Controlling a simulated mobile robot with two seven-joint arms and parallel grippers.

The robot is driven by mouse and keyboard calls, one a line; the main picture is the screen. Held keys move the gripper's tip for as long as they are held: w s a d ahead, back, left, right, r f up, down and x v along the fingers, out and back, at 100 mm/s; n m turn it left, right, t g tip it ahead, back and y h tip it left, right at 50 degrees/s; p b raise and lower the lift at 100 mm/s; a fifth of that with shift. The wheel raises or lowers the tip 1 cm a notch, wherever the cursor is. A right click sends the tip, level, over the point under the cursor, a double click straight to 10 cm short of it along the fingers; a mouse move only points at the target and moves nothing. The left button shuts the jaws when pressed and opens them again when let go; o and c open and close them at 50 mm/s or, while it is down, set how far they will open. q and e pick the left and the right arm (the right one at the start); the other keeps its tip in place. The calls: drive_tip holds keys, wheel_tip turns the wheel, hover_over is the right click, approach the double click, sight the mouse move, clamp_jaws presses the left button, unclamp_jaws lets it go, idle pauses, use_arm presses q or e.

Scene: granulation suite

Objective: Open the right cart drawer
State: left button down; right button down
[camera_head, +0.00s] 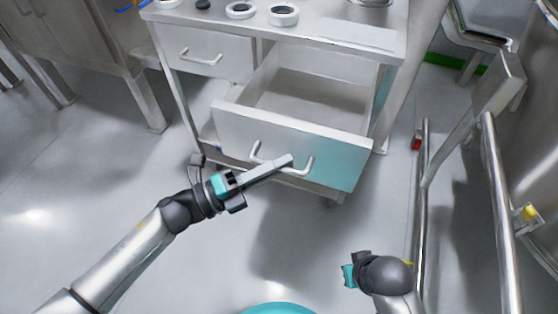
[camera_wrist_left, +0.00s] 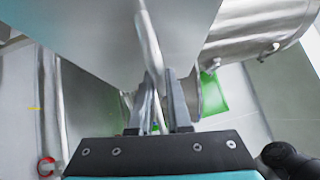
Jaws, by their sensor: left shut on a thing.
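The right cart drawer (camera_head: 290,142) is pulled well out of the cart, and its inside looks empty. Its bar handle (camera_head: 300,171) runs along the drawer front. My left gripper (camera_head: 284,163) reaches in from the left and is shut on this handle. In the left wrist view the handle (camera_wrist_left: 150,45) passes between the two fingers (camera_wrist_left: 160,110). The left cart drawer (camera_head: 202,55) is closed. My right arm (camera_head: 386,275) shows at the lower right, away from the cart; its fingertips cannot be made out.
The cart top (camera_head: 340,32) carries several white rings (camera_head: 283,14) and a small dark object. A metal table (camera_head: 85,40) stands to the left. Metal rails (camera_head: 497,200) stand at the right. The floor in front of the drawer is clear.

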use_arm(q)
drive_tip(key=c, duration=0.9)
unclamp_jaws()
drive_tip(key=shift+o, duration=0.2)
drive_tip(key=shift+a, duration=0.1)
drive_tip(key=shift+s+a+f, duration=0.1)
drive_tip(key=shift+s+a, duration=0.05)
drive_tip(key=shift+a, duration=0.2)
drive_tip(key=p+v, duration=0.2)
drive_tip(key=v, duration=1.2)
use_arm(e)
drive_tip(key=f, duration=0.1)
drive_tip(key=s+f, duration=0.1)
drive_tip(key=f, duration=0.1)
drive_tip(key=shift+s+d+f+g, duration=0.1)
drive_tip(key=shift+s+f+g, duration=0.2)
drive_tip(key=shift+s, duration=0.05)
use_arm(q)
drive_tip(key=shift+a, duration=0.1)
